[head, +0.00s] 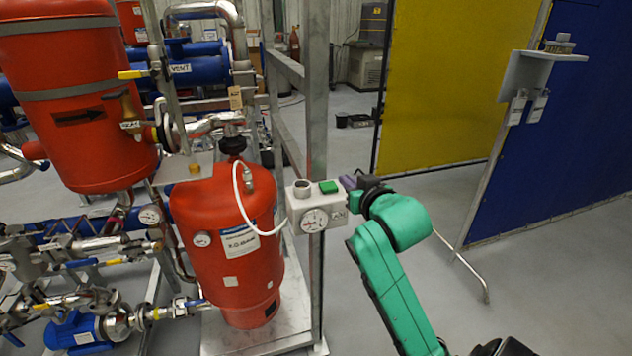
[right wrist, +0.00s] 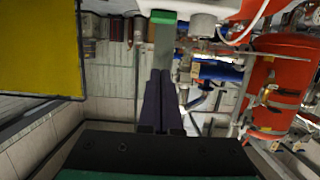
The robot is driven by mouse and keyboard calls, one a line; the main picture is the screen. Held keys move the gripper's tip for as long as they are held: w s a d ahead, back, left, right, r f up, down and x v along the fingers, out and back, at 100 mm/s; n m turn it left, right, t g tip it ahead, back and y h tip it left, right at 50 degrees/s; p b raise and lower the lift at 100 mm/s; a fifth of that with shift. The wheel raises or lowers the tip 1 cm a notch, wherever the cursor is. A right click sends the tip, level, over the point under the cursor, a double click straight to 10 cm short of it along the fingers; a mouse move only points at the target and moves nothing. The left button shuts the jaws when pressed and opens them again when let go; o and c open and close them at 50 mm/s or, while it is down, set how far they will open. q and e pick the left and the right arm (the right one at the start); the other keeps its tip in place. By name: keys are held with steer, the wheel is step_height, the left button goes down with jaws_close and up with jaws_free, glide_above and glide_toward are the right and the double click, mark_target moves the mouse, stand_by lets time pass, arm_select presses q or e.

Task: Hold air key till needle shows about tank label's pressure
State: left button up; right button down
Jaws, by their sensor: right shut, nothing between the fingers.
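A light grey box (head: 300,207) is at the frame post beside the red tank (head: 225,260). The tank's white label (head: 240,241) has print too small to read surely. My right gripper (head: 346,182) is shut and empty, just right of the key. In the right wrist view, the dark fingers (right wrist: 161,72) lie together, with a gap in the picture between their tips and the green key (right wrist: 163,17). My left gripper is not in view.
A white hose (head: 240,205) runs from the tank's top to the box. The metal post (head: 316,110) stands behind the box. Pipes and a second red tank (head: 75,135) fill the left.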

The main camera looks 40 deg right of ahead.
steer(key=shift+w+a, duration=0.1)
steer(key=shift+a, duration=0.05)
steer(key=p, duration=0.4)
glide_above(331, 195)
step_height(331, 195, down, 2)
steer(key=shift+w+f, duration=0.1)
step_height(331, 195, down, 4)
steer(key=shift+r+p, duration=0.1)
steer(key=shift+p, duration=0.25)
steer(key=shift+f, duration=0.25)
